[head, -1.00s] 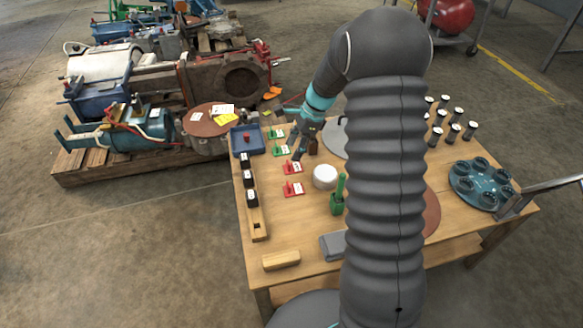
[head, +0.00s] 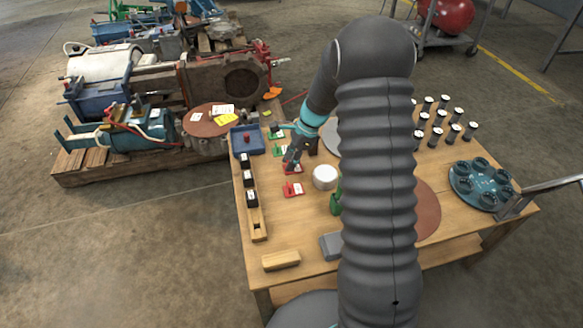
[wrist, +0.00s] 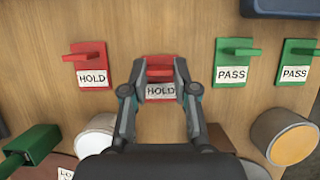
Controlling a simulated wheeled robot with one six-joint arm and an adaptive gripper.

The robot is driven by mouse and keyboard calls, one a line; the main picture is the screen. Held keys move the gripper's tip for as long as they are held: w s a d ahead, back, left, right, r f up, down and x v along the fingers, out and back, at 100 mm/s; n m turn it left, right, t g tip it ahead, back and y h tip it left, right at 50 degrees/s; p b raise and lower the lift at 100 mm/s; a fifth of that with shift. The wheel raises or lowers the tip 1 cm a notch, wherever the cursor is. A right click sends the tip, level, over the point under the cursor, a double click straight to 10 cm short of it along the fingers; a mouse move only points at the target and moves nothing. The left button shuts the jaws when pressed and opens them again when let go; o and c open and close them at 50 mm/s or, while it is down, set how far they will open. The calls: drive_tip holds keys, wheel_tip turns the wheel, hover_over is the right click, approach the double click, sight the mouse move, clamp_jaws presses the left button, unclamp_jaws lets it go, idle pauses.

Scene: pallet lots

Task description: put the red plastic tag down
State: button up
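Two red plastic tags lie on the wooden table, each with a raised red grip and a white HOLD label. One red tag (wrist: 160,92) is between my gripper's fingertips in the wrist view; in the head view it is partly hidden by the gripper. My gripper (wrist: 160,68) is low over this tag, with one finger on each side and the fingers apart. I see no clear lift of the tag from the table. The other red tag (wrist: 92,66) stands free to the left in the wrist view, and nearer the front in the head view (head: 292,189).
Two green PASS tags (wrist: 234,62) (wrist: 298,62) continue the row. A white cylinder (head: 325,177) and a green-handled item (wrist: 32,145) stand close by. A blue tray (head: 247,139) and a wooden rack with black blocks (head: 257,225) line the table's left side.

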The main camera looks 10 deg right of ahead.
clamp_jaws()
drive_tip(key=shift+r, duration=0.1)
wheel_tip(320, 180, up, 4)
drive_tip(key=shift+f, duration=0.1)
drive_tip(key=w+a+r, duration=0.3)
drive_tip(key=w+r, duration=0.4)
drive_tip(key=w, duration=0.3)
drive_tip(key=shift+w+a+p, duration=0.3)
drive_tip(key=shift+w+p, duration=0.05)
